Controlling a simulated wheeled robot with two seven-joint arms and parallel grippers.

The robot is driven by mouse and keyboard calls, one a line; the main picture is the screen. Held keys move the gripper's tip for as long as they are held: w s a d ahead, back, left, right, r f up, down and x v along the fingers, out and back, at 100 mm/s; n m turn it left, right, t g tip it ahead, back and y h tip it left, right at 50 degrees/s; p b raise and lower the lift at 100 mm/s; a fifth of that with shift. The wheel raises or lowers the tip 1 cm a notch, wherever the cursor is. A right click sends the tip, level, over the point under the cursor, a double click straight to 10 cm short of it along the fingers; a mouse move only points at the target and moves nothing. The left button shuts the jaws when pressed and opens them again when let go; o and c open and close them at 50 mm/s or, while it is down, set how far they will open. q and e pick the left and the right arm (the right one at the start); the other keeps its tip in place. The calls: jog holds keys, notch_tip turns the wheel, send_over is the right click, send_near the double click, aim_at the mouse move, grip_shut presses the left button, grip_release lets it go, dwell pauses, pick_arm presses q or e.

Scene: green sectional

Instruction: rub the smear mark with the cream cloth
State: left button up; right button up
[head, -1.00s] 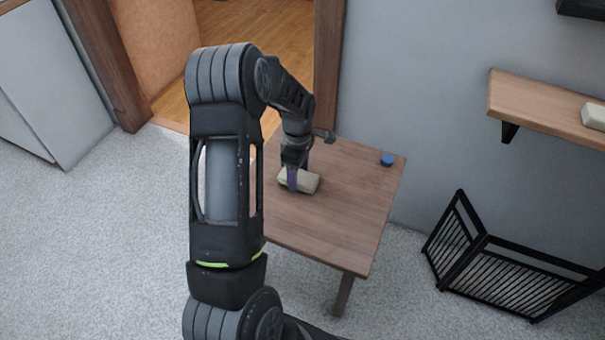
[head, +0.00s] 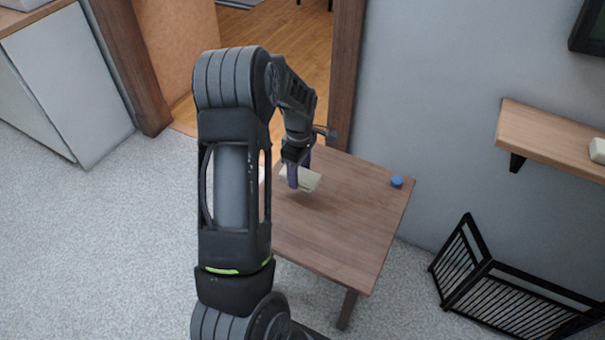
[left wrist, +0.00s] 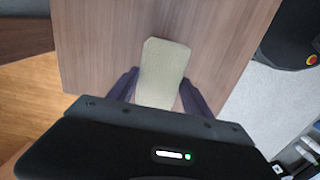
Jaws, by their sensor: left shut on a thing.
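The cream cloth (head: 312,180) is a folded block at the far left part of the wooden table (head: 345,220). My left gripper (head: 299,182) reaches down over the table and is shut on the cloth. In the left wrist view the cloth (left wrist: 162,72) sits between the two dark fingers of my left gripper (left wrist: 162,93). I cannot tell whether the cloth touches the tabletop. I see no smear mark on the visible tabletop; my arm and the cloth hide part of it. My right gripper is not in view.
A small blue round object (head: 397,182) lies near the table's far right corner. A wooden wall shelf (head: 550,138) with a pale block (head: 598,150) is at the right. A black slatted rack (head: 500,290) stands on the floor.

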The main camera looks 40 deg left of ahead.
pick_arm(q)
jog(key=shift+r+p, duration=0.35)
jog(key=shift+r, duration=0.45)
